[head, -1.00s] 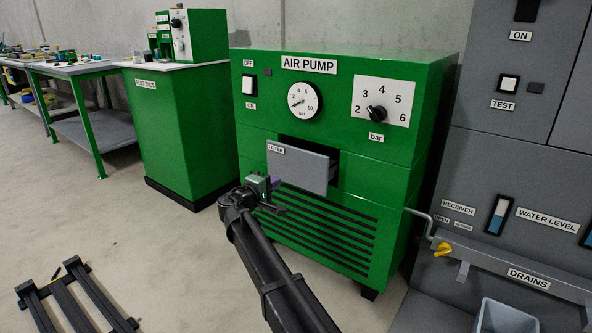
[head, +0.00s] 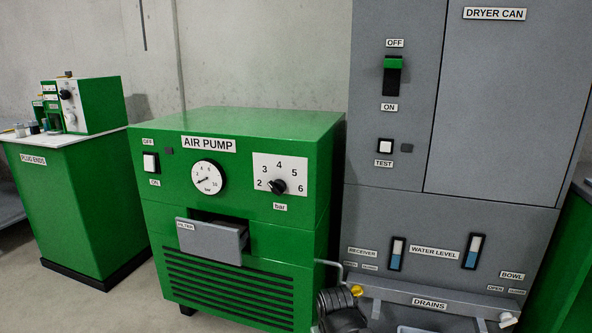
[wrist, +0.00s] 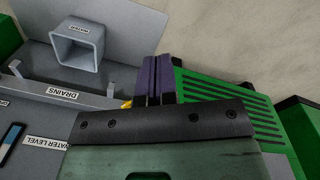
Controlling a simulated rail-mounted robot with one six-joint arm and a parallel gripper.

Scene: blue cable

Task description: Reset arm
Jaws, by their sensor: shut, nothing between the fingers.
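My gripper (wrist: 154,80) shows in the wrist view as two purple fingers, shut together with nothing between them. It hangs in free space in front of the air pump's slatted lower panel and beside the drains ledge.
The grey dryer cabinet (head: 440,215) stands right of the pump, with a drains ledge (head: 440,299) and yellow valve handle (head: 357,290) low down. A grey bin (wrist: 78,48) lies near the ledge. The green plug ends cabinet (head: 75,200) is at left.

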